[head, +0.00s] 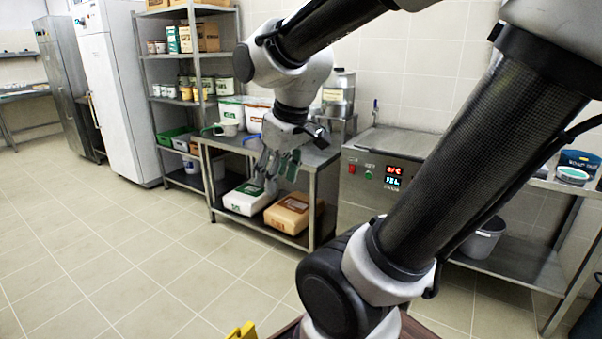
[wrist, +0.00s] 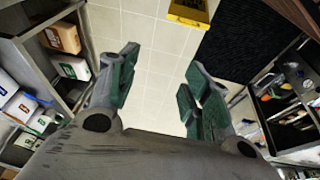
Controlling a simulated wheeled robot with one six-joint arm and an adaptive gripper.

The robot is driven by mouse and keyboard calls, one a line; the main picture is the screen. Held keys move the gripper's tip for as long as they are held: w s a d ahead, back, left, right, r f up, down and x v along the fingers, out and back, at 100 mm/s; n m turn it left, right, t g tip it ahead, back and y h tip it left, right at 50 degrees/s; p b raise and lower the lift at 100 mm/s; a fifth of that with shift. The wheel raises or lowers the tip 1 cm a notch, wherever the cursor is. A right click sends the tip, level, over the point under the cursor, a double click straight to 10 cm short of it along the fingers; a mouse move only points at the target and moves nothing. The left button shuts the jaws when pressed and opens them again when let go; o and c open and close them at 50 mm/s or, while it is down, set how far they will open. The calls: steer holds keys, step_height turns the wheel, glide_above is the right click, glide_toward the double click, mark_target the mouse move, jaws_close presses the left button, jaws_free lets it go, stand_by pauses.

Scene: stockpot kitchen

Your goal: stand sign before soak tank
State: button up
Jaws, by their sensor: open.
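A yellow object (head: 242,331), likely the sign, shows only its top at the bottom edge of the head view. In the wrist view a yellow piece (wrist: 188,10) with dark marks is cut off by the top edge, beyond my fingertips. The soak tank appears to be the steel unit (head: 368,200) with a lit red and green display, partly hidden behind my arm. My gripper (head: 276,166) hangs in front of the low steel table. It is open and empty, and its green-padded fingers (wrist: 158,82) are spread above the tiled floor.
The low steel table (head: 262,150) holds tubs, with a white box (head: 248,198) and a brown box (head: 292,212) on its lower shelf. A dark mat (wrist: 240,45) lies near the yellow piece. Tall shelving (head: 205,62) stands behind. The tiled floor (head: 110,250) at left is clear.

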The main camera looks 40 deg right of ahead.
steer(key=s+d+r+m, duration=0.1)
steer(key=s+r+m, duration=0.1)
steer(key=s, duration=0.4)
steer(key=shift+s+m, duration=0.2)
steer(key=shift+m, duration=0.1)
steer(key=shift+d, duration=0.1)
